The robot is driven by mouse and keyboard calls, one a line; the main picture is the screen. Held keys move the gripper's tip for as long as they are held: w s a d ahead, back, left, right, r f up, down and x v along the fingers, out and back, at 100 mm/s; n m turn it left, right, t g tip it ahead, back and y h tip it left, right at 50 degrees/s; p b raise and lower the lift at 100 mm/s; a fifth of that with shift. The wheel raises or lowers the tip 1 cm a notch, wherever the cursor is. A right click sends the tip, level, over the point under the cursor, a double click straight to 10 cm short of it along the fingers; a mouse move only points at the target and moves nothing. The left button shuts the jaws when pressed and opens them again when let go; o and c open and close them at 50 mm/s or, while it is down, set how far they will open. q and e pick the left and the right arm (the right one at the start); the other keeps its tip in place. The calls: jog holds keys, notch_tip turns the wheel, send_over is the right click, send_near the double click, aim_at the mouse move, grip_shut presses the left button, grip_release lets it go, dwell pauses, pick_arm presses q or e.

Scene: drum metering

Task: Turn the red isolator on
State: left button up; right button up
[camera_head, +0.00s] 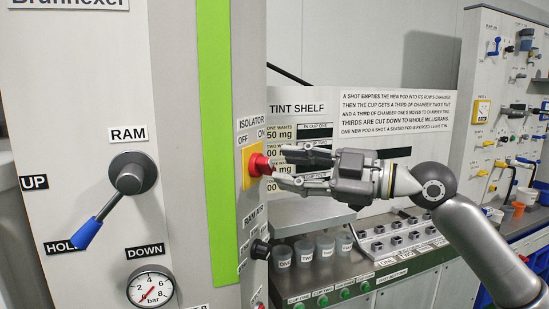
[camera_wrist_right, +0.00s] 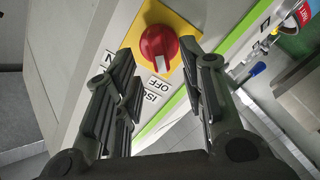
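The red isolator knob (camera_head: 259,165) sits on a yellow plate (camera_head: 247,178) on the side face of the machine, under the ISOLATOR, OFF and ON labels. In the right wrist view the knob (camera_wrist_right: 159,42) shows beyond the fingers, with a white mark on its edge on the side of the OFF label (camera_wrist_right: 159,87). My right gripper (camera_head: 281,168) is open just in front of the knob, fingers pointing at it. In the wrist view its fingers (camera_wrist_right: 165,78) are apart with nothing between them. Contact with the knob cannot be told. My left gripper is out of view.
A blue-handled RAM lever (camera_head: 130,179) and a pressure gauge (camera_head: 151,289) are on the machine front. A black knob (camera_head: 260,249) is below the isolator. Cups (camera_head: 325,246) and a rack (camera_head: 402,235) stand on the bench behind.

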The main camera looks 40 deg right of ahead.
aim_at(272, 166)
jog(key=shift+p+x, duration=0.7)
jog(key=shift+x, duration=1.25)
jog(key=shift+f, duration=0.1)
grip_shut()
